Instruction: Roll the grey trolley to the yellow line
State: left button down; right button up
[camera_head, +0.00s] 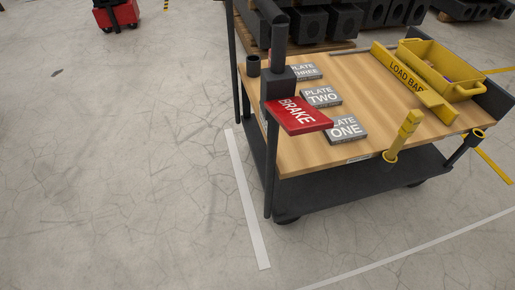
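The grey trolley (345,196) stands on the right, with a wooden top, a dark lower shelf and dark posts. A red BRAKE plate (302,115) sits below its dark upright handle (279,38) at the near left corner. A yellow bin (432,72) stands behind a yellow LOAD BAR (412,84). Yellow floor markings (492,166) show at the right, partly hidden by the trolley. Neither of my grippers is in view.
A white floor line (246,200) runs along the trolley's left side; another (420,248) crosses in front. Dark blocks (345,20) stand on pallets behind. A red machine (116,15) is at the far left. The floor at left is clear.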

aim_at(304, 175)
jog(key=i+l+u, duration=0.15)
jog(key=l, duration=0.3)
jog(key=i+l+u, duration=0.15)
jog(key=l, duration=0.3)
jog(key=l+u, duration=0.15)
jog(key=l, duration=0.3)
jog(key=i+j+z, duration=0.15)
jog(key=j, duration=0.25)
jog(key=j+z, duration=0.15)
jog(key=j, duration=0.3)
jog(key=i+j+z, duration=0.15)
jog(key=j, duration=0.25)
jog(key=k+l+u, duration=0.15)
jog(key=l, duration=0.3)
jog(key=k+l+u, duration=0.15)
jog(key=k+l, duration=0.15)
jog(key=l, duration=0.15)
jog(key=k+l+u, duration=0.15)
jog(key=l, duration=0.25)
jog(key=j+z, duration=0.25)
jog(key=j, duration=0.45)
jog(key=k+j+z, duration=0.2)
jog(key=j, duration=0.5)
jog(key=i+l+u, duration=0.15)
jog(key=l, duration=0.35)
jog(key=i+l+u, duration=0.2)
jog(key=l, duration=0.25)
jog(key=l+u, duration=0.15)
jog(key=l, duration=0.35)
